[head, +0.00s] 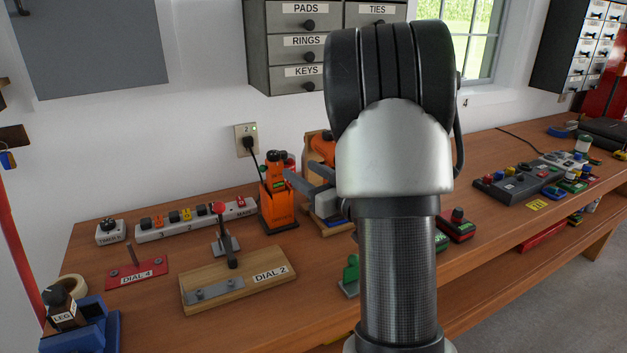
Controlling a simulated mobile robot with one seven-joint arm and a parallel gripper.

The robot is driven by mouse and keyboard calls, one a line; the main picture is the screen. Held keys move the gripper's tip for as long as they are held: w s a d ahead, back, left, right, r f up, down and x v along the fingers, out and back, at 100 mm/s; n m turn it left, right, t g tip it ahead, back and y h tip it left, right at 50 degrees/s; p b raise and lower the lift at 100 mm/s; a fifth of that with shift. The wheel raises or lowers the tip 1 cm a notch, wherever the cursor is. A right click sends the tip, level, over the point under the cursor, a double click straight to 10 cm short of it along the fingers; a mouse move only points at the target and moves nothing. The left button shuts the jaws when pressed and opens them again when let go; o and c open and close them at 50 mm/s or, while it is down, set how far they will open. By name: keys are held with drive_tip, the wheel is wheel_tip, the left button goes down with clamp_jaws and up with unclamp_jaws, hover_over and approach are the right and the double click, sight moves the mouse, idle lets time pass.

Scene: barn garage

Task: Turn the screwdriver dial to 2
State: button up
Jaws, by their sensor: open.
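An orange-and-black tool (278,200) stands upright on the bench, with a black cord running to the wall outlet. It may be the screwdriver in a charger, but no dial numbers are legible on it. Another orange tool (323,148) sits just behind and to the right, at a wooden stand, mostly hidden by my arm. My gripper (303,188) has grey fingers that stick out left from behind my arm. It is open, and its fingertips are close to the right side of the upright orange tool. I cannot tell whether they touch it.
A power strip (187,223) lies behind. Button boxes (515,183) are on the right. Drawers (302,47) hang above.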

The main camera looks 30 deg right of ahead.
drive_tip(key=v, duration=0.3)
drive_tip(key=shift+s, duration=0.25)
drive_tip(key=shift+r, duration=0.1)
drive_tip(key=s+a+r+m+g+h+p, duration=0.25)
drive_tip(key=r+g+h+p, duration=0.2)
drive_tip(key=r+h, duration=0.4)
drive_tip(key=s+a+g+y+p, duration=0.1)
drive_tip(key=s+a+g, duration=0.1)
drive_tip(key=s+a, duration=0.3)
drive_tip(key=s+a+r+g+y+p, duration=0.1)
drive_tip(key=s+a, duration=0.4)
drive_tip(key=s, duration=0.6)
drive_tip(key=s+a+r+g+y+p, duration=0.1)
drive_tip(key=s+a+g, duration=0.3)
drive_tip(key=s, duration=0.4)
drive_tip(key=shift+a+y+p, duration=0.4)
drive_tip(key=shift+y+p, duration=0.45)
drive_tip(key=shift+p, duration=0.05)
